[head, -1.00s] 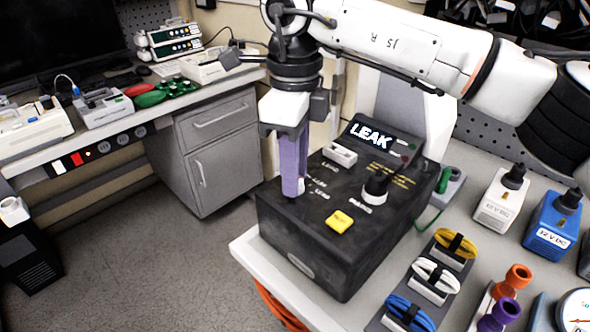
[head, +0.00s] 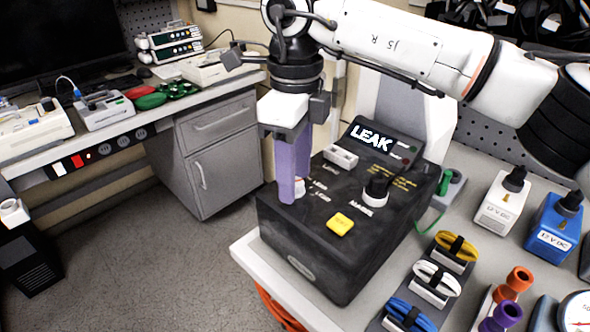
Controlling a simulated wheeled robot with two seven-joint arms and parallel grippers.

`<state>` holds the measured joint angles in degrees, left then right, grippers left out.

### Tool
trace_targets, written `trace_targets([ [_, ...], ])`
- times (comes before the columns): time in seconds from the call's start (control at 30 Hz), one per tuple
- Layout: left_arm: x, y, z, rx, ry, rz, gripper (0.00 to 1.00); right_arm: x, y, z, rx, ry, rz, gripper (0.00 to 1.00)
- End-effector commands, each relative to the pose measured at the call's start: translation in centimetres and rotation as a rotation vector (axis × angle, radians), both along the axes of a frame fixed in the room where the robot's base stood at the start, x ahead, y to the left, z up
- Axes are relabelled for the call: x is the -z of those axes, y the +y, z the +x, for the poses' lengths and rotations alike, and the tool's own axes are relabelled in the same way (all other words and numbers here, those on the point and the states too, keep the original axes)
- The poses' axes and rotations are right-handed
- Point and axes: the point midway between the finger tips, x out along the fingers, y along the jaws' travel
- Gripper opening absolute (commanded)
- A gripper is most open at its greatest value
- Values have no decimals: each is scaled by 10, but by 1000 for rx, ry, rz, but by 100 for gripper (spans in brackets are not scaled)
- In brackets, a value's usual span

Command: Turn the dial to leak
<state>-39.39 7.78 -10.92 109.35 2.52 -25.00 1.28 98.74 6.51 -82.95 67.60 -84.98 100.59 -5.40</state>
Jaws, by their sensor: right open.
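The black tester box (head: 325,240) stands on the bench at the centre of the head view. Its tilted display (head: 372,139) reads LEAK. A black knob on a white base (head: 375,188) sits at the box's right side, with nothing touching it. A second dial (head: 299,187), of which only a little white shows, is at the box's left side, mostly hidden by my fingers. My right gripper (head: 291,198) points down at this dial with its purple fingers apart, one on each side of it. I cannot tell whether they touch it. My left gripper is not in view.
A yellow button (head: 341,223) and a white socket (head: 341,156) are on the box top. Coiled yellow, white and blue cables (head: 436,277) lie to the right. White (head: 500,203) and blue (head: 553,228) adapters stand farther right. A grey cabinet (head: 212,155) stands behind, left.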

Motion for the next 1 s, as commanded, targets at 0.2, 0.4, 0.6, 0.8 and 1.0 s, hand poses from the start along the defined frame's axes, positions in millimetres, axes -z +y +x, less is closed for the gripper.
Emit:
trace_targets([
  [0.2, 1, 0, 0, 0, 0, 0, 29, -15, 0, 1, 0, -2, -1, 43],
  [0.4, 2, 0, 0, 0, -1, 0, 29, -55, 1, 0, 1, -2, 0, 43],
  [0.6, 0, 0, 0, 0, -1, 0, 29, -89, 0, 0, 1, -2, 0, 43],
  [0.8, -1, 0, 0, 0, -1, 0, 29, -103, 0, 0, 0, 0, 1, 43],
  [1.0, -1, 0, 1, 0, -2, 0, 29, -103, 0, 0, 0, 0, 0, 43],
])
